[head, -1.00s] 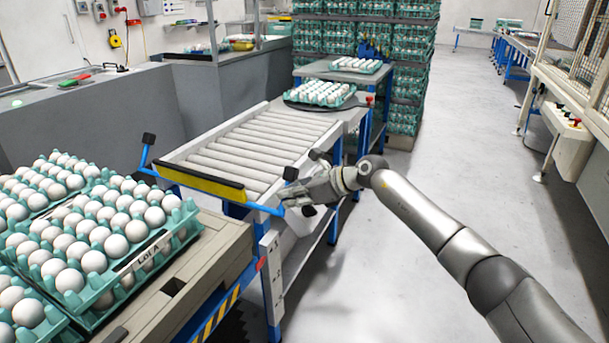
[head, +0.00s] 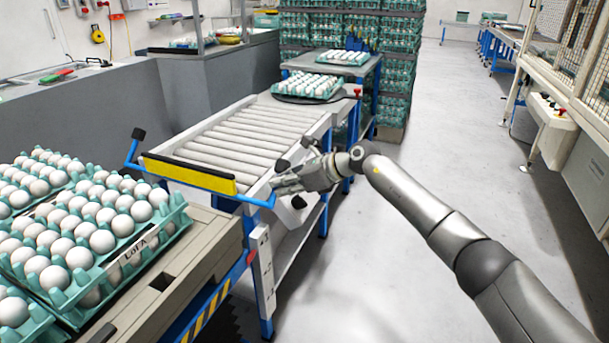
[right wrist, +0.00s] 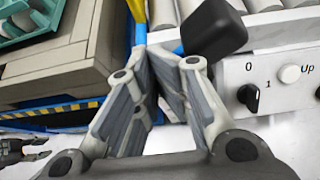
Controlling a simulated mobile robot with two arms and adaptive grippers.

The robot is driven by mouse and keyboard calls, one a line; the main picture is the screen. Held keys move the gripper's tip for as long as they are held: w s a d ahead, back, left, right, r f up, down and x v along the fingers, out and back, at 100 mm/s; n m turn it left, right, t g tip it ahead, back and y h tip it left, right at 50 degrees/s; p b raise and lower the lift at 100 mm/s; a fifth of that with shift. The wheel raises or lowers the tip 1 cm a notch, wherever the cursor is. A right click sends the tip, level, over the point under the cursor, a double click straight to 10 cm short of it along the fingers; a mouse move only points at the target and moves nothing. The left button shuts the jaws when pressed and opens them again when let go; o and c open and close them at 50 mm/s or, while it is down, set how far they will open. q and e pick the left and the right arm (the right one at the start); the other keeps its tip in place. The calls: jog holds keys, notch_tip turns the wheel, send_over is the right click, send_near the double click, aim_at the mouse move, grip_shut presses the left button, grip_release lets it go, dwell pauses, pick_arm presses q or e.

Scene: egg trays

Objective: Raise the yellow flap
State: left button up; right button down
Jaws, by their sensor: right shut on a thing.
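The yellow flap (head: 190,175) spans the near end of the roller conveyor in the head view, its broad face toward me and a black strip along its top. It is tilted up on a blue frame with a black knob (head: 138,134) at the left end. My right gripper (head: 277,186) is at the frame's right end, shut on the blue handle. In the right wrist view its fingers close around the blue bar (right wrist: 140,32), beside a black knob (right wrist: 213,30). Part of my left gripper (right wrist: 38,149) shows at that view's lower left edge, fingers apart.
Egg trays (head: 145,250) stand on the bench at the near left. The rollers (head: 245,140) behind the flap are bare. Another egg tray (head: 308,87) sits at the conveyor's far end. A control panel (right wrist: 270,85) is close to my right gripper. The floor at right is clear.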

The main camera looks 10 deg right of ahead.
pick_arm(q)
notch_tip(320, 180, down, 8)
jog(key=s+p, duration=0.2)
jog(key=shift+s+f+g, duration=0.2)
jog(key=shift+g, duration=0.1)
pick_arm(e)
jog(key=s+d+r, duration=0.1)
jog(key=s+d, duration=0.5)
jog(key=d, duration=0.1)
jog(key=shift+r+t, duration=0.3)
jog(key=shift+a, duration=0.1)
